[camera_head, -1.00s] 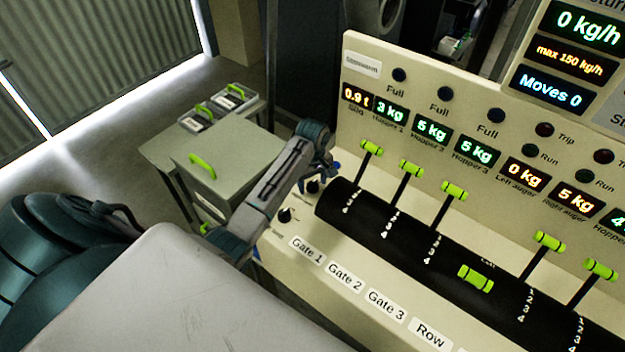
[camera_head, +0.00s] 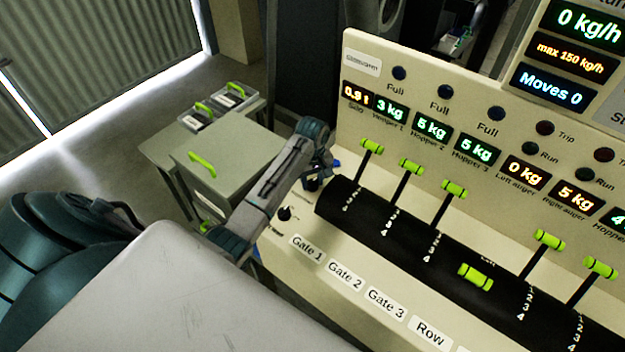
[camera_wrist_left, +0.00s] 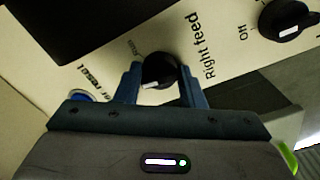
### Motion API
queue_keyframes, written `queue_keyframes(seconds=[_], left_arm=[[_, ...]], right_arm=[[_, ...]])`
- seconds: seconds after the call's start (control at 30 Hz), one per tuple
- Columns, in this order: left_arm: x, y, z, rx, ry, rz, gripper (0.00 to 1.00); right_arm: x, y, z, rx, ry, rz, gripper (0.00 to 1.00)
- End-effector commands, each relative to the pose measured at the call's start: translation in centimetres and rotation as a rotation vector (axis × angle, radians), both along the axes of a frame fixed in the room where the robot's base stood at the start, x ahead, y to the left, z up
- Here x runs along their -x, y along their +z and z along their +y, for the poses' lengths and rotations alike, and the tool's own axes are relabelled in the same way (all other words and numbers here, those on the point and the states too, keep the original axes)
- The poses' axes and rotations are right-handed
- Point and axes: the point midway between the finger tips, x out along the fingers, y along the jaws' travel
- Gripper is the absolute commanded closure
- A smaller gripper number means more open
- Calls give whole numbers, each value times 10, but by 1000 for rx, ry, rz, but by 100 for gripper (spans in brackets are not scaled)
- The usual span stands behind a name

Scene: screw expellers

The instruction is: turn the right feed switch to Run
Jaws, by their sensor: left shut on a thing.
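The right feed switch (camera_wrist_left: 160,70) is a round black knob with a white mark, beside the printed words "Right feed" in the left wrist view. Its white mark points to the lower left of that picture; a small faint label stands at its upper left. My left gripper (camera_wrist_left: 162,84) has one blue-grey finger on each side of the knob and is shut on it. In the head view my left gripper (camera_head: 315,178) reaches down over the panel's left end and mostly hides this knob. My right gripper is not in view.
A second black knob (camera_wrist_left: 287,18) marked "Off" sits close by; it also shows in the head view (camera_head: 285,214). A blue button (camera_wrist_left: 82,96) lies near one finger. The black lever cover (camera_head: 400,245) with green-handled levers is right of the gripper. A grey cabinet (camera_head: 225,165) stands left.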

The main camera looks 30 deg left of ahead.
Motion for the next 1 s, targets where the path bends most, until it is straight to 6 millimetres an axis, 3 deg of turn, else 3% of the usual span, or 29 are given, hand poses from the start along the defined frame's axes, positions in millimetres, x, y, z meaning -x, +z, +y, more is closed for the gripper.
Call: queue_keyframes(seconds=[0.7,1.0], left_arm=[[-1,1,0,-1,-642,-2,87],[-1,1,0,-1,-829,-2,87]], right_arm=[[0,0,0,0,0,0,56],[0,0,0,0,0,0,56]])
